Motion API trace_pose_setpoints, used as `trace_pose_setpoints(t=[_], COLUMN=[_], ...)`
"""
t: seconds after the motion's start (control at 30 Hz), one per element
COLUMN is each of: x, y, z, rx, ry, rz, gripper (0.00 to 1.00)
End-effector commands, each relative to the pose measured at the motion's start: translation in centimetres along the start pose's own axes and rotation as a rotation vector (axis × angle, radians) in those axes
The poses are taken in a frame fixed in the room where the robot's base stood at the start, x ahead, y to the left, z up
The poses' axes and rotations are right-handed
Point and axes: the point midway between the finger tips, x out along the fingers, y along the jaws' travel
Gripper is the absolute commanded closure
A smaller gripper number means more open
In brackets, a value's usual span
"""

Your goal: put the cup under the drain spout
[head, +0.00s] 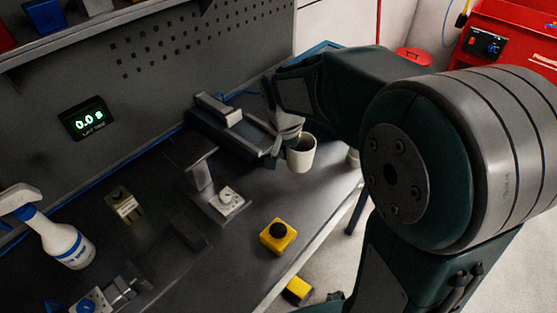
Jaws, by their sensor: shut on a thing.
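A white cup (302,157) is in the head view, near the right end of the dark bench and close to its front edge. It looks roughly upright. My gripper (285,146) is shut on the cup from its left and far side; the fingers are small and partly hidden. I cannot tell whether the cup touches the bench or is held just above it. I cannot pick out the drain spout for sure. A grey post with a flat arm (198,173) stands on a small base left of the cup.
A grey vise-like block (230,116) sits just left of my gripper. A yellow box with a black button (278,236) is near the front edge. A spray bottle (67,240) and a small yellowish block (124,205) stand farther left. A lit display (87,119) hangs on the back panel.

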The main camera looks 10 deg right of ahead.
Motion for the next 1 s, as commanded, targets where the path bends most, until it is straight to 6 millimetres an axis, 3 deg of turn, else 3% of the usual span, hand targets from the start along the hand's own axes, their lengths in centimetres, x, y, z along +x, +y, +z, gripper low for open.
trace_pose_setpoints(t=[0.1, 0.3, 0.43, 0.6, 0.97, 1.0], x=[2.3, 4.3, 5.2, 7.7, 8.3, 8.3], y=[-1.2, -2.7, -3.0, -2.9, -3.0, -3.0], z=[-0.9, -1.7, -2.2, -1.9, -1.8, -1.8], rx=[-0.001, -0.001, -0.002, -0.002, -0.002, -0.001], ry=[-0.004, 0.002, 0.002, -0.001, 0.002, 0.002], rz=[0.005, 0.006, 0.006, 0.006, 0.005, 0.005], gripper=[1.0, 1.0, 1.0, 1.0, 1.0, 0.77])
